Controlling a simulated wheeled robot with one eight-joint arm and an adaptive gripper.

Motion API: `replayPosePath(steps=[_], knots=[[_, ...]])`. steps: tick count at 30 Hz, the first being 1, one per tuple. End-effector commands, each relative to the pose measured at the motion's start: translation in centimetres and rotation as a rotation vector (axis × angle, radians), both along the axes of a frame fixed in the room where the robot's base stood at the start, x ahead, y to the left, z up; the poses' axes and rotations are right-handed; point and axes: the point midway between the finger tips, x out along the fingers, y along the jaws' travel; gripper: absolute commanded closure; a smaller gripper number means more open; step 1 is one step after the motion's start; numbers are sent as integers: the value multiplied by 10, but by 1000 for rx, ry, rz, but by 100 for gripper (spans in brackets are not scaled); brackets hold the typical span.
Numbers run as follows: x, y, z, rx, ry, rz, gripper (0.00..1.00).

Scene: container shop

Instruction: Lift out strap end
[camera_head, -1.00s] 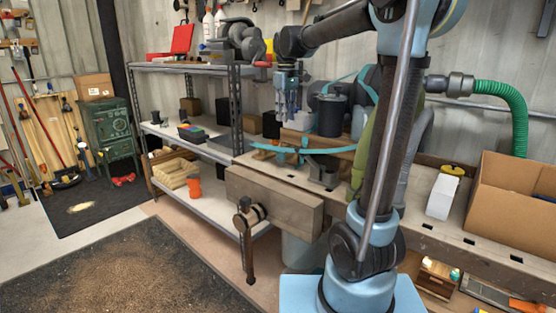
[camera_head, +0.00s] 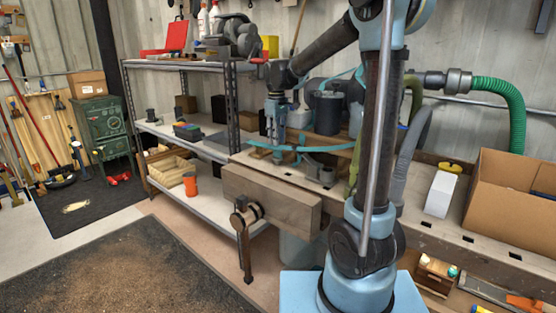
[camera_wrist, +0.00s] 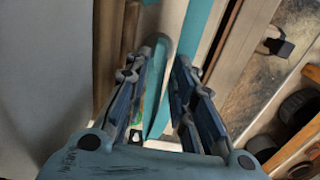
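The teal strap (camera_head: 325,149) stretches out over the workbench (camera_head: 432,228), with its left stretch beside the wooden vise. In the wrist view a teal band of the strap (camera_wrist: 158,118) runs down between my fingers, and another teal band shows above them. My gripper (camera_head: 277,157) points down over the left part of the bench, at the strap's left stretch. The wrist view shows its two blue fingers (camera_wrist: 166,58) apart, with a gap around the strap. I cannot tell whether either finger touches it. The strap's lower end is partly hidden by the gripper.
A wooden vise (camera_head: 270,200) juts from the bench front. Behind the strap stands a dark canister (camera_head: 327,112). A metal shelf (camera_head: 190,66) stands to the left. A white bottle (camera_head: 440,193) and a cardboard box (camera_head: 510,190) sit to the right.

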Motion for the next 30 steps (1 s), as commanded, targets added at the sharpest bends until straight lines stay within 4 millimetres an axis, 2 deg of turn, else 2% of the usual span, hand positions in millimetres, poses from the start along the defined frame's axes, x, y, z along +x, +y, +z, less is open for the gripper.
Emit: replayPosePath(steps=[7, 15, 18, 27, 30], knots=[[0, -1, -14, 0, 0, -1, 77], [1, -5, -48, 0, 0, -1, 77], [0, -5, -55, 0, 0, -1, 77], [0, -6, -59, 0, 0, -1, 77], [0, -6, -59, 0, 0, -2, 99]])
